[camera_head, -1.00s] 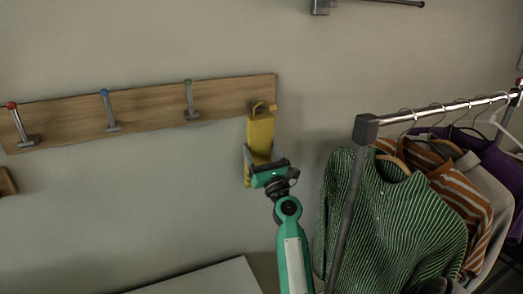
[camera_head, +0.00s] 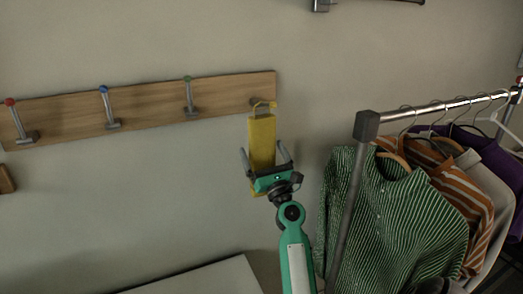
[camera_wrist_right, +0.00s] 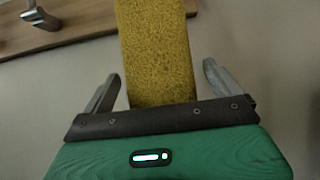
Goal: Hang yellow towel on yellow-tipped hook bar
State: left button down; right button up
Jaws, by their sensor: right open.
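The yellow towel (camera_head: 262,140) hangs by a small loop at its top from the rightmost hook (camera_head: 262,103) of the wooden hook bar (camera_head: 150,108). In the right wrist view the towel (camera_wrist_right: 155,55) hangs between the spread fingers (camera_wrist_right: 162,90). The towel's lower end is partly hidden behind the gripper. My left gripper is not in view.
Red-, blue- and green-tipped hooks on the bar are empty. A clothes rack (camera_head: 367,125) with a green striped shirt (camera_head: 390,215) and other clothes stands close to the right of my arm. A pale flat surface (camera_head: 205,278) lies below.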

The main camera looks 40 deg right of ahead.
jog(key=b+v, duration=0.4)
jog(key=v, duration=0.7)
jog(key=shift+s+f, duration=0.15)
jog(key=shift+s, duration=0.2)
jog(key=shift+a, duration=0.1)
